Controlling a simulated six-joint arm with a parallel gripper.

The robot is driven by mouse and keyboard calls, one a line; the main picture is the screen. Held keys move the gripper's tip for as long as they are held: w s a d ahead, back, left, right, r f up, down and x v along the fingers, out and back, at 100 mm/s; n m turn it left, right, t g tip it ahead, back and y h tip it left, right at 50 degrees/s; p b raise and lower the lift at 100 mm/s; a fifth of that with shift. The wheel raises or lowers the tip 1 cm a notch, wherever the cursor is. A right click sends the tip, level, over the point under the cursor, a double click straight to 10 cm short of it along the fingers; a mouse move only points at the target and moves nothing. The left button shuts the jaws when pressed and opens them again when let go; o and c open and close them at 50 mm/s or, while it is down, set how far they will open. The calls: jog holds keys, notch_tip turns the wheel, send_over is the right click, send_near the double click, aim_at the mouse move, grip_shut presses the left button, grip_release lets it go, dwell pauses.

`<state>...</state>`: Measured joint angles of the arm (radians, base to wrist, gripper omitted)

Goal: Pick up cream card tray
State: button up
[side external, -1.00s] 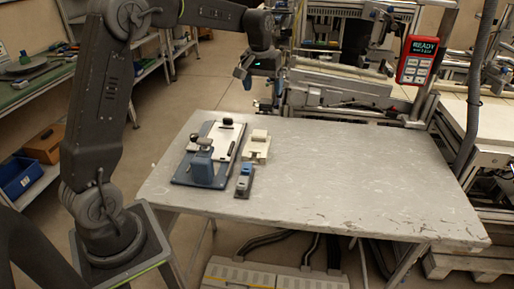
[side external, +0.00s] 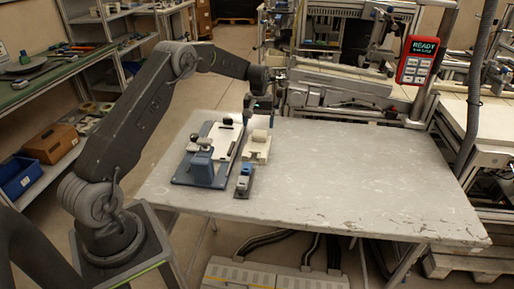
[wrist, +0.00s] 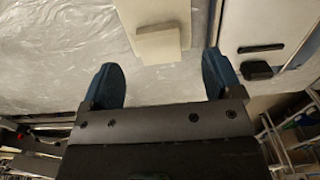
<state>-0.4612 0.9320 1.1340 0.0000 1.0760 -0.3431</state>
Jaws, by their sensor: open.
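The cream card tray (side external: 255,153) sits on the grey table, just right of the blue fixture, with a raised block on top. In the wrist view the cream card tray (wrist: 150,14) is at the top centre, cut off by the frame edge. My gripper (side external: 261,112) is above the table near the tray's far end. In the wrist view my gripper (wrist: 162,72) has its two blue fingers spread wide with nothing between their tips. The tray lies ahead of the fingers, its near edge between their lines.
A blue fixture (side external: 182,180) with a white plate (wrist: 275,25) and black parts stands left of the tray. A small grey and blue device (side external: 243,183) lies in front of the tray. The table's right side (side external: 370,180) is clear.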

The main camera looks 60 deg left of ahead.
aim_at(259, 135)
jog(key=shift+d+f, duration=0.15)
jog(key=shift+f, duration=2.75)
jog(key=c, duration=1.1)
jog(key=shift+r, duration=0.1)
